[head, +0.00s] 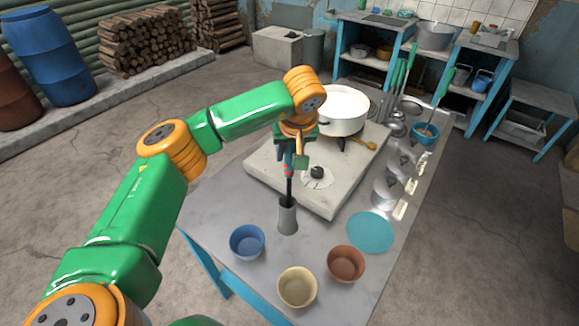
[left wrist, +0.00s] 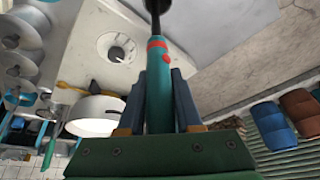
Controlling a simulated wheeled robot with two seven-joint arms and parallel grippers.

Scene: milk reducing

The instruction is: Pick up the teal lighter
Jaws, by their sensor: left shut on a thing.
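The teal lighter has a teal handle, a red band and a long black shaft; it shows large in the left wrist view (left wrist: 160,95). My left gripper (head: 291,158) is shut on its handle, one finger on each side in the left wrist view (left wrist: 159,105). In the head view the black shaft of the lighter (head: 289,187) points down, upright, at the mouth of a grey cylindrical holder (head: 287,221). I cannot tell how far the tip sits inside it. My right gripper is not in view.
A stove slab (head: 265,166) with a knob (head: 317,172) and a white pot (head: 342,112) lies just behind. Blue (head: 247,242), cream (head: 297,287) and brown (head: 346,264) bowls stand in front. A teal disc (head: 370,232), canisters (head: 387,190) and a utensil rack line the right.

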